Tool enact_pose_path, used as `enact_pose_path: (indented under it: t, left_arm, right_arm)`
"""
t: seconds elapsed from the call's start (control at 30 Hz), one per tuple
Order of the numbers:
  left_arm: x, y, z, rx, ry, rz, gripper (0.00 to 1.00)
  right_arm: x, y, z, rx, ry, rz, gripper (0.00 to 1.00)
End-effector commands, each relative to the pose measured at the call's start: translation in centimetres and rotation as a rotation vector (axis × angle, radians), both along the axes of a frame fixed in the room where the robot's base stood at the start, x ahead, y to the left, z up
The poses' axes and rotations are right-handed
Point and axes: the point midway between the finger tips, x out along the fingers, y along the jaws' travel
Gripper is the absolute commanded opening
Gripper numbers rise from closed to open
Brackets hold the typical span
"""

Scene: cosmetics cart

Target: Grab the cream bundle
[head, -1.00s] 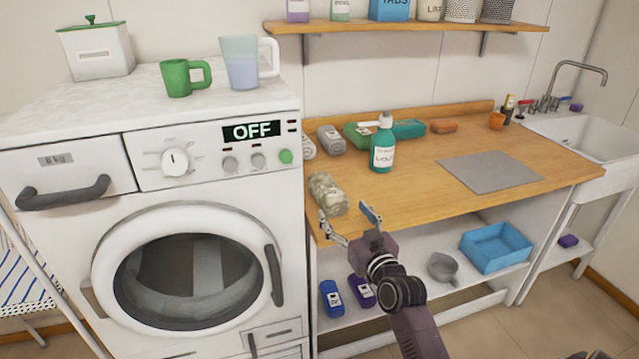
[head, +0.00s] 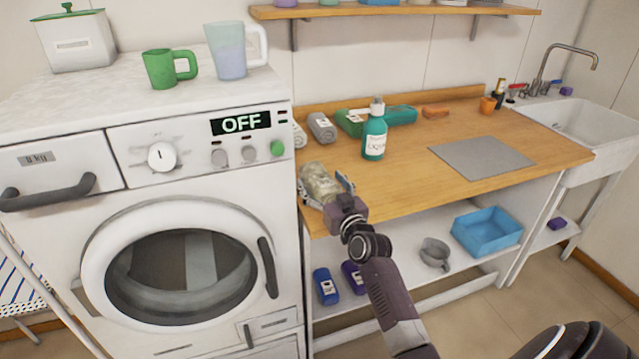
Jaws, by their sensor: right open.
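The cream bundle (head: 319,180) is a mottled beige roll. It lies at the left front of the wooden counter (head: 415,185), close to the washing machine. My right gripper (head: 326,188) is open at its near end, with one finger on each side of it. I cannot tell whether the fingers touch it. The gripper hides the bundle's near end. My left gripper is out of view.
A teal bottle (head: 374,135) stands right of the bundle, and a grey roll (head: 321,128) lies behind it. The washing machine (head: 60,245) borders the counter's left side. A grey mat (head: 482,157) lies to the right; bare wood lies between.

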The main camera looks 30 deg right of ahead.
Motion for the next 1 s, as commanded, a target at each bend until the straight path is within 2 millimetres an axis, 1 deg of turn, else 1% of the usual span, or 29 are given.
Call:
enact_pose_path:
  t: [0.07, 0.17, 0.6, 0.63, 0.87, 1.0]
  left_arm:
    - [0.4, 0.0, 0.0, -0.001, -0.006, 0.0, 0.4]
    - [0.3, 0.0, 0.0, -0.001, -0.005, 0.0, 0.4]
    - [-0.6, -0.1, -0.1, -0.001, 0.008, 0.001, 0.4]
    - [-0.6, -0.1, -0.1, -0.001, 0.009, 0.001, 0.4]
    - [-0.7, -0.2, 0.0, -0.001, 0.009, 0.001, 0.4]
    - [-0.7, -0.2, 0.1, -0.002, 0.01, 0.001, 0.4]
  right_arm:
    - [0.0, 0.0, 0.0, 0.0, 0.0, 0.0, 0.72]
    - [0.0, 0.0, 0.0, -0.001, 0.0, 0.0, 0.72]
    - [0.0, 0.0, 0.0, -0.001, 0.0, 0.0, 0.24]
    - [0.0, 0.0, 0.1, -0.001, -0.002, 0.0, 0.22]
    - [0.0, 0.0, 0.2, -0.001, -0.002, 0.0, 0.22]
    - [0.0, 0.0, 0.9, -0.003, -0.004, 0.001, 0.22]
